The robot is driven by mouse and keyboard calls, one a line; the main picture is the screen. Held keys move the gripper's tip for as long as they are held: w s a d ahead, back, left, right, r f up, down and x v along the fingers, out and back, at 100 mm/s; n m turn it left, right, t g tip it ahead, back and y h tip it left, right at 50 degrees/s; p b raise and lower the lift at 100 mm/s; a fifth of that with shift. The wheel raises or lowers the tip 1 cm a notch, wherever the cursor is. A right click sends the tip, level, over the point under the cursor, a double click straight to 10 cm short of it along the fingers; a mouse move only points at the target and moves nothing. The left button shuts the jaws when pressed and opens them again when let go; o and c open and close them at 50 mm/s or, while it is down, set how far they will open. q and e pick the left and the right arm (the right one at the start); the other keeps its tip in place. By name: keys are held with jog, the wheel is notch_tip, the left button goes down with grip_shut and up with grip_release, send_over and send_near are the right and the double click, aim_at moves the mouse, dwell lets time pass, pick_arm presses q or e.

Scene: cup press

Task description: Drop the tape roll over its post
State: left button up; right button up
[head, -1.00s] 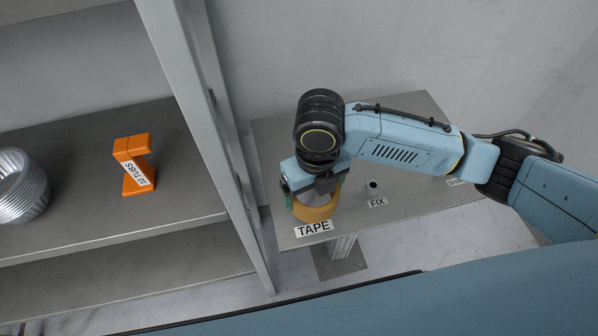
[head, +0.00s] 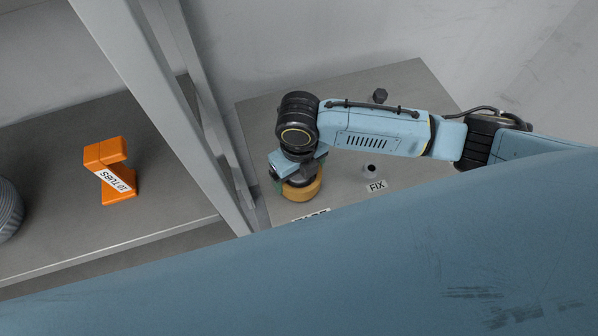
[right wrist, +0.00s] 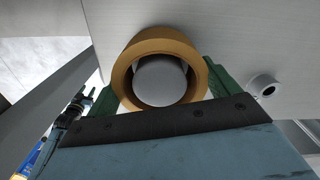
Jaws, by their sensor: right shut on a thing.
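The tape roll (head: 304,190) is a tan ring at the left front of the grey table. My right gripper (head: 297,176) is above it, pointing down, and shut on it. In the right wrist view the roll (right wrist: 160,41) sits between the two green fingers. A pale grey round post (right wrist: 160,80) shows inside the ring, with a dark gap around part of it. I cannot tell how far down the post the roll sits. The TAPE label (head: 312,214) is mostly hidden by a blue surface in front. My left gripper is not in view.
A small post (head: 371,169) stands by the FIX label (head: 376,186); a dark knob (head: 380,96) is behind my right arm. A grey upright frame (head: 150,100) separates the table from a shelf with an orange 10 TUBS holder (head: 107,160) and a ribbed metal tub (head: 8,210).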

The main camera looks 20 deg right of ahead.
jog(key=shift+f, duration=0.4)
jog(key=shift+f, duration=0.15)
jog(key=o, duration=0.8)
jog(key=shift+o, duration=0.2)
notch_tip(320, 180, up, 12)
jog(key=shift+r+p, duration=0.2)
jog(key=shift+p, duration=0.2)
